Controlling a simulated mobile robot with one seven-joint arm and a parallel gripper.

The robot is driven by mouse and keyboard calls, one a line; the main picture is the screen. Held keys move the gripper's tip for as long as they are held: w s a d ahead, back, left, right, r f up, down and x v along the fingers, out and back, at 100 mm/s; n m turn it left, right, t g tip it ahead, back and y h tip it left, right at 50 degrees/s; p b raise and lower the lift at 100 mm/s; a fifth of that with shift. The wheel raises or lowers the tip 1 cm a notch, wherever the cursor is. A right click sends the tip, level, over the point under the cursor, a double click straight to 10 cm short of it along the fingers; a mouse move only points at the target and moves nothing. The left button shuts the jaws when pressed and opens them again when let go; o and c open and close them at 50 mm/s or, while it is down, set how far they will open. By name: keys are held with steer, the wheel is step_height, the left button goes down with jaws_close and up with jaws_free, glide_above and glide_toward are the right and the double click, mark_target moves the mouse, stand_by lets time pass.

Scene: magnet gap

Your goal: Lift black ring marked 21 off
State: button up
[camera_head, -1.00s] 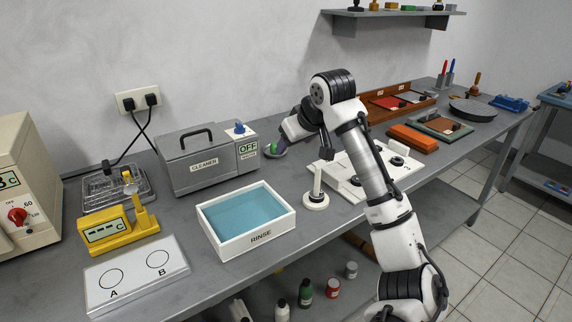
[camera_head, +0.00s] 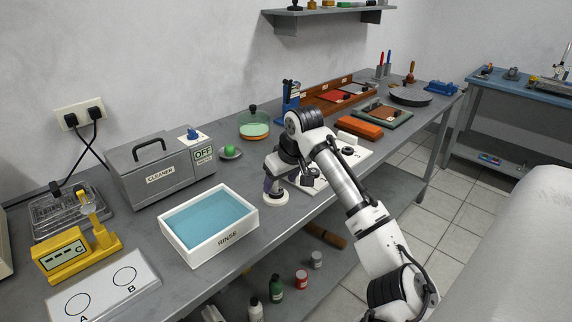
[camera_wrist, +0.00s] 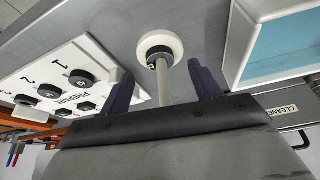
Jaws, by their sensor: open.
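In the wrist view a thin pale post (camera_wrist: 165,88) rises from a round white base (camera_wrist: 173,43). A small black ring (camera_wrist: 154,59) with a white marking sits low around the post at the base; I cannot read the number. My gripper (camera_wrist: 160,68) is open, one finger on each side of the post, with the ring beyond the fingertips. In the head view my gripper (camera_head: 271,183) is over the white base (camera_head: 276,197) and hides most of the post and the ring.
A white board (camera_wrist: 60,75) numbered 1 to 3 holds several black pieces beside the post. The white rinse tray (camera_head: 208,246) with blue liquid stands to the left in the head view. The cleaner box (camera_head: 160,175) and a green knob (camera_head: 229,151) are behind.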

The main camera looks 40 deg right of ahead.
mark_target(278, 188)
steer(key=shift+x, duration=1.7)
steer(key=c, duration=1.1)
steer(key=shift+r+p, duration=4.75)
steer(key=shift+r, duration=1.15)
steer(key=shift+w, duration=0.15)
